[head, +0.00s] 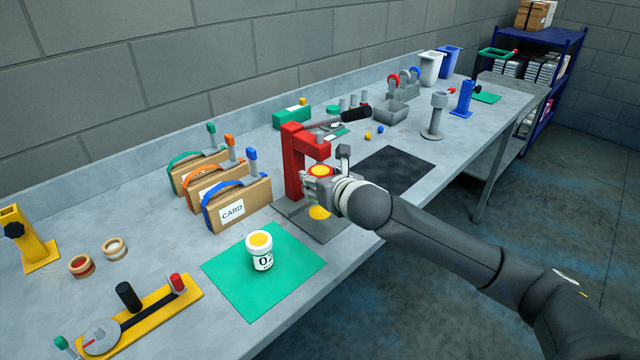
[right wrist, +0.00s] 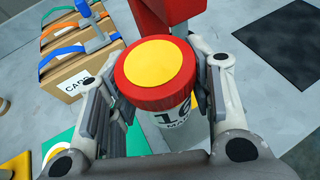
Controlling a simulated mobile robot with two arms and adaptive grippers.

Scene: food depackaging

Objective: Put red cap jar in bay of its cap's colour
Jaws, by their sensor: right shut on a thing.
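The red cap jar (right wrist: 157,78) has a red cap with a yellow disc on top and a white body with a partly hidden black number. My right gripper (right wrist: 160,100) is shut on it, one finger on each side. In the head view the gripper (head: 325,185) holds the jar's red cap (head: 320,171) in front of the red press (head: 294,160), seemingly above the press's grey base plate. A yellow round spot (head: 319,213) shows on that plate below. The jar's underside is hidden. I cannot make out a bay marked red. My left gripper is not in view.
A white jar with a yellow top (head: 259,250) stands on a green mat (head: 228,270). Card boxes (head: 240,207) with green, orange and blue straps stand left of the press. A bare dark mat (head: 398,172) lies to the right. A yellow fixture (head: 180,300) is at front left.

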